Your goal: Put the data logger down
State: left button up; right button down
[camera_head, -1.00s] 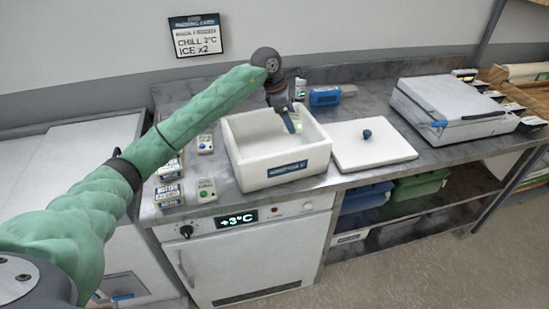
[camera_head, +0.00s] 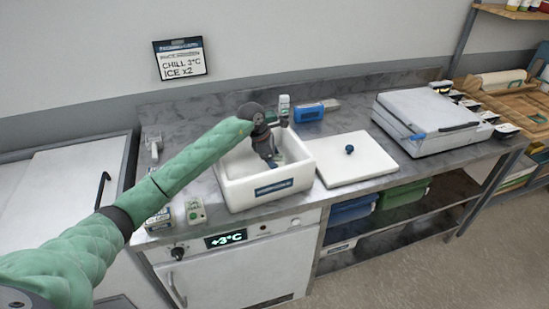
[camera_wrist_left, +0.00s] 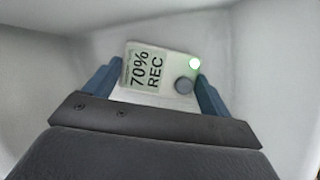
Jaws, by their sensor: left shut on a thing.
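The data logger (camera_wrist_left: 158,72) is a small pale box with a display reading "70% REC", a lit green lamp and a grey round button. In the left wrist view it sits between the two blue fingers of my left gripper (camera_wrist_left: 154,88), which is shut on it. In the head view my left gripper (camera_head: 272,160) reaches down inside the open white box (camera_head: 238,194), and the logger is mostly hidden there. Pale box walls surround it in the wrist view. I cannot tell whether the logger touches the box floor. My right gripper is not in view.
The box's white lid (camera_head: 345,170) with a blue knob lies to its right. Small boxes (camera_head: 195,211) stand left of it, partly behind my arm. A blue pack (camera_head: 309,113) and a small bottle (camera_head: 284,103) are behind. A grey case (camera_head: 425,117) stands further right.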

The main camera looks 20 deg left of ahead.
pick_arm(q)
jog(key=shift+f, duration=0.2)
jog(key=shift+f, duration=0.1)
jog(key=o, duration=0.9)
